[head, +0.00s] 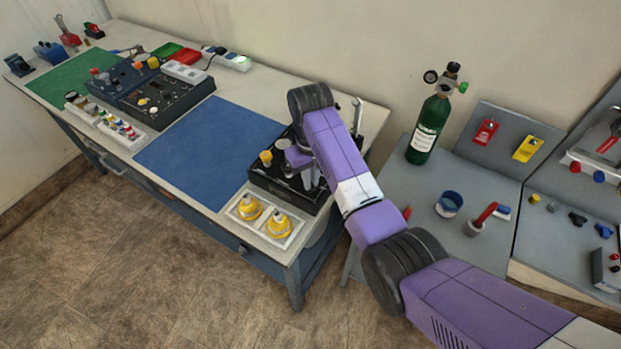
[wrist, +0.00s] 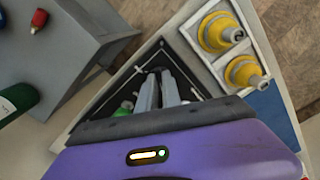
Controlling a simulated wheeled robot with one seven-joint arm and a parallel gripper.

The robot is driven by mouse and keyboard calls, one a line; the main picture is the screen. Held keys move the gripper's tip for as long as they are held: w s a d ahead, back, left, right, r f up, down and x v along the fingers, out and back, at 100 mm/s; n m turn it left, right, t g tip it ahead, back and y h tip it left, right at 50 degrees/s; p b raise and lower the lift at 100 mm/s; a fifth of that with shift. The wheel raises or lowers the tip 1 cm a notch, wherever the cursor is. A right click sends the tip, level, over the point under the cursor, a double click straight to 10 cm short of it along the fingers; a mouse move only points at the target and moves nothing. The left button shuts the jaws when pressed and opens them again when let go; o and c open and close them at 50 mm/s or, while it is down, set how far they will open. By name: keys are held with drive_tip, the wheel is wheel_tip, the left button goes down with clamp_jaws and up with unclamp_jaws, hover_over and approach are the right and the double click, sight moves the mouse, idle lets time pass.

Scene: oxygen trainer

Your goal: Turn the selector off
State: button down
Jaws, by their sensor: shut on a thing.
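The black trainer box (head: 306,203) stands at the right end of the workbench, with a yellow-topped knob (head: 266,158) on its top. My gripper (head: 297,158) is down over this box. In the wrist view my gripper's two grey fingers (wrist: 166,76) reach to the black panel (wrist: 188,62) close together, shut on a small part there. I take this part to be the selector; the fingers hide it, and its pointing direction cannot be read. A small green part (wrist: 124,109) shows beside the fingers.
Two yellow fittings (head: 263,218) sit in a white tray at the bench's front edge. A blue mat (head: 205,150) lies left of the box. A green oxygen cylinder (head: 427,130) stands on the grey side table to the right, near my arm.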

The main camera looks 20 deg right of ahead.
drive_tip(key=shift+r, duration=0.1)
idle(0.3)
drive_tip(key=c, duration=1.5)
unclamp_jaws()
drive_tip(key=shift+r, duration=0.1)
wheel_tip(320, 180, up, 5)
drive_tip(key=shift+r+b, duration=0.2)
drive_tip(key=shift+b, duration=0.35)
drive_tip(key=shift+w+d+r+p, duration=0.15)
drive_tip(key=shift+r+p, duration=0.2)
drive_tip(key=shift+r, duration=0.7)
drive_tip(key=shift+a, duration=0.2)
